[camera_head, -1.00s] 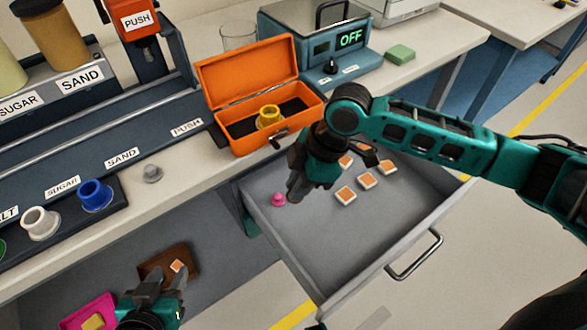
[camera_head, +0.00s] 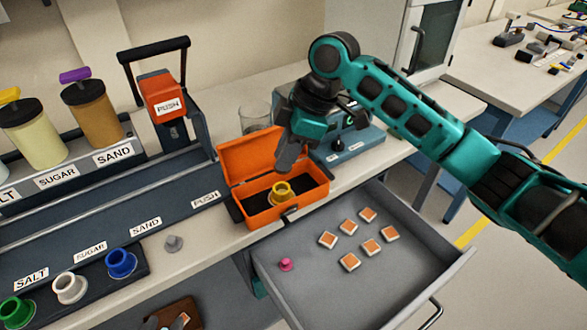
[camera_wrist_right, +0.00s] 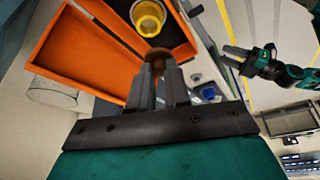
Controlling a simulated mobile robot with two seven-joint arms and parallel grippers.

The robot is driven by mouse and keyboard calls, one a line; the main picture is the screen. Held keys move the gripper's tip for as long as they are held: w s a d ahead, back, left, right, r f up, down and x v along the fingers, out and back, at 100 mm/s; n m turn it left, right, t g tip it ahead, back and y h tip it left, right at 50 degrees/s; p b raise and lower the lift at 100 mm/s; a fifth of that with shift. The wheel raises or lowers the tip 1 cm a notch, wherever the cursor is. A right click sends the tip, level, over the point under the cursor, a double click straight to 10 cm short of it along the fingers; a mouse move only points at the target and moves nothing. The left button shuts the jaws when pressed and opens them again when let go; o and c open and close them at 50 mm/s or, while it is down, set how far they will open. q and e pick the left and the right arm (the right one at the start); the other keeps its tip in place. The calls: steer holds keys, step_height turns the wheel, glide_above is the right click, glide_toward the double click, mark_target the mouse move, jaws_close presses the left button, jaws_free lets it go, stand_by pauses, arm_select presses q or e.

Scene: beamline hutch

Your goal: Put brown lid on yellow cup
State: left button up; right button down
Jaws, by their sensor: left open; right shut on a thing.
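The yellow cup (camera_head: 281,190) stands upright inside the open orange box; it also shows at the top of the right wrist view (camera_wrist_right: 148,18). My right gripper (camera_head: 287,160) is above the box, just behind and above the cup. In the right wrist view it is shut on the brown lid (camera_wrist_right: 157,54), seen between its fingertips near the cup and apart from it or not, I cannot tell. The lid is hidden in the head view.
The orange box's (camera_head: 236,213) raised lid stands behind the cup. A glass beaker (camera_head: 256,116) and a scale (camera_head: 345,150) are close by. The open drawer (camera_head: 285,298) holds several small tiles and a pink knob (camera_head: 286,265). A grey knob (camera_head: 173,243) lies on the bench.

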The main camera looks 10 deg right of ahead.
steer(key=shift+w+a+r, duration=0.1)
steer(key=shift+w+r, duration=0.4)
steer(key=shift+w, duration=0.3)
steer(key=shift+s+f, duration=0.25)
steer(key=shift+f, duration=3.05)
steer(key=shift+f, duration=0.55)
steer(key=c, duration=1)
jaws_free()
